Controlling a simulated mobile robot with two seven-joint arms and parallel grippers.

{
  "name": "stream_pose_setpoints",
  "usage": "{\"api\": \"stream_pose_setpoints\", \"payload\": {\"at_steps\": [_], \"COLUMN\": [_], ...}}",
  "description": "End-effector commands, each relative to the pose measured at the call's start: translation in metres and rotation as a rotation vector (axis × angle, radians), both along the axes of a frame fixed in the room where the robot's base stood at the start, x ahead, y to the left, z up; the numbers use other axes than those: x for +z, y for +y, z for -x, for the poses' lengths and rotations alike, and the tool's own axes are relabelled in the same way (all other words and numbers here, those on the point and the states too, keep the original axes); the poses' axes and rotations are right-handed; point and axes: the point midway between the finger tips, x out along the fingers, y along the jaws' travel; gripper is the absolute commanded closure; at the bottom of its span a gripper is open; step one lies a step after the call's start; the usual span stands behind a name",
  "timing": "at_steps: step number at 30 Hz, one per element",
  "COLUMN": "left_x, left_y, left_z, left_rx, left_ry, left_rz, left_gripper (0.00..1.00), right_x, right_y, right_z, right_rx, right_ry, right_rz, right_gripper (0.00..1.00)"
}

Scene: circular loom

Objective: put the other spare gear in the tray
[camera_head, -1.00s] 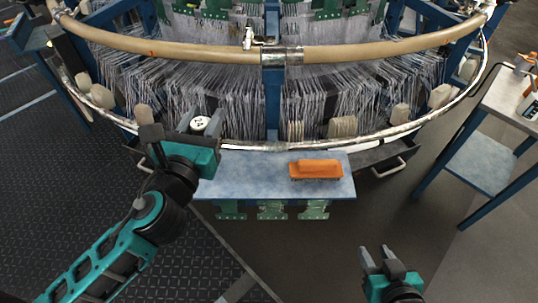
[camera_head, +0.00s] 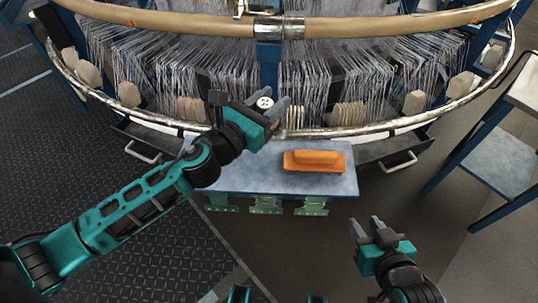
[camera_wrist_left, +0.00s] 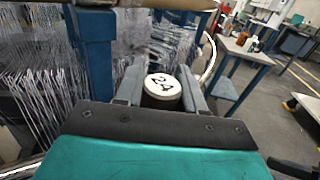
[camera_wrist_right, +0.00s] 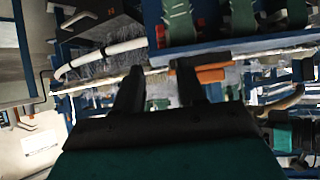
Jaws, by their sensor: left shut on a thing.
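The right wrist view also shows nothing between the right gripper's fingers (camera_wrist_right: 160,85). I cannot pick out the tray or another spare gear for certain.
An orange-handled brush (camera_head: 314,160) lies on the blue table (camera_head: 235,180). Drawers with white handles (camera_head: 399,162) stick out beneath the loom's metal ring (camera_head: 355,130). A side table (camera_head: 490,160) stands at the right. Floor is clear between it and the blue table.

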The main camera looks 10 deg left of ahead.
Motion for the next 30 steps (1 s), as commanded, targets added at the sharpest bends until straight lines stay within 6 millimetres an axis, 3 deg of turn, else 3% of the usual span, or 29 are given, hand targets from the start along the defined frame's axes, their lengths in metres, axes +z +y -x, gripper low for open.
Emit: {"api": "stream_pose_setpoints", "payload": {"at_steps": [1, 9, 17, 25, 30], "left_x": [-0.024, -0.086, -0.105, -0.144, -0.144], "left_y": [0.000, 0.000, 0.000, 0.000, 0.000], "left_z": [0.000, 0.000, 0.000, 0.000, 0.000], "left_rx": [0.002, 0.002, 0.001, 0.003, 0.001], "left_ry": [0.002, -0.001, -0.004, -0.001, -0.004], "left_rz": [0.004, 0.004, 0.001, 0.002, 0.000], "left_gripper": [1.00, 1.00, 1.00, 1.00, 1.00], "right_x": [-0.009, -0.045, -0.056, -0.080, -0.079], "right_y": [0.004, 0.007, 0.007, 0.007, 0.007], "right_z": [-0.005, -0.005, -0.005, -0.005, -0.004], "right_rx": [0.008, 0.011, 0.010, 0.011, 0.010], "right_ry": [-0.012, -0.006, -0.006, -0.005, -0.003], "right_rz": [-0.006, -0.014, -0.014, -0.014, -0.014], "right_gripper": [0.60, 0.60, 0.60, 0.60, 0.60]}}
